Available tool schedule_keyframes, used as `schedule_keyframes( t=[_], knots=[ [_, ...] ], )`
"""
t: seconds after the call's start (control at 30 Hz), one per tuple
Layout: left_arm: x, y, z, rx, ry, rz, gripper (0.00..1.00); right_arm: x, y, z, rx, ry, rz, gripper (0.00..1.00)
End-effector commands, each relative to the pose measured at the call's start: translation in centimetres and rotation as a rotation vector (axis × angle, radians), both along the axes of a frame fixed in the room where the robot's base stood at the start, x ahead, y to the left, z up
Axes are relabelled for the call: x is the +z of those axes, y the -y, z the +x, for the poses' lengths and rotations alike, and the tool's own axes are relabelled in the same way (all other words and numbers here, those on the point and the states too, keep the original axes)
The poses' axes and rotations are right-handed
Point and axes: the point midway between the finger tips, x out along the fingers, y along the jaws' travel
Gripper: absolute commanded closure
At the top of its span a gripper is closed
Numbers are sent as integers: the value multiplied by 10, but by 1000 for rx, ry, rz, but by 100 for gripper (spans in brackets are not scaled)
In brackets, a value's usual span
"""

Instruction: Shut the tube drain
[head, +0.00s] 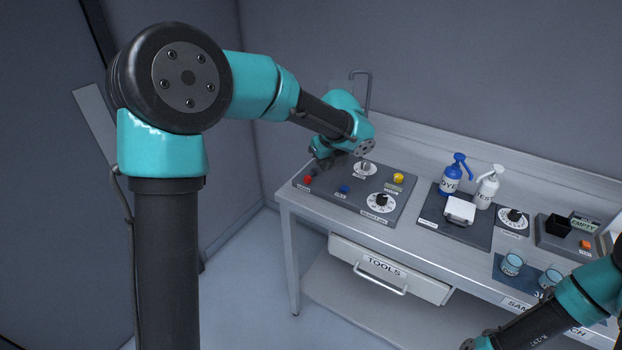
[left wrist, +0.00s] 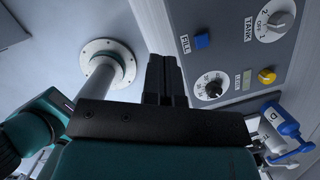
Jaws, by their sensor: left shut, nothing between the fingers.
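A grey control panel (head: 330,203) lies on the left end of the bench. In the head view it carries a red button (head: 307,180), a blue button (head: 344,188), a yellow knob (head: 398,178) and a large white-ringed dial (head: 383,201). I cannot read any label as the tube drain. My right gripper is out of frame.
A metal pipe on a round flange (left wrist: 106,62) stands left of my left fingers in the wrist view. A blue pump bottle (head: 452,177) and a white pump bottle (head: 487,187) stand farther right. A TOOLS drawer (head: 390,268) is below the bench top.

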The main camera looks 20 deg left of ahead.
Motion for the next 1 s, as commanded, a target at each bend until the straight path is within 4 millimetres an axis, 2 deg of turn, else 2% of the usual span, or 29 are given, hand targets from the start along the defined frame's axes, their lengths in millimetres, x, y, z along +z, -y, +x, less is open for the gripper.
schedule_keyframes(
  t=[0.17, 0.37, 0.9, 1.0],
  knots=[
    [-2, -1, 0, 2, 0, -1, 100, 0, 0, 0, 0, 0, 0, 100],
    [-16, -5, 3, 4, -1, 0, 100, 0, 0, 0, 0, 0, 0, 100],
    [-100, -27, 18, 5, -3, -3, 100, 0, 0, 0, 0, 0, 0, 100],
    [-100, -40, 29, 8, 1, -3, 100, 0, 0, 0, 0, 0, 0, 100]
  ],
)
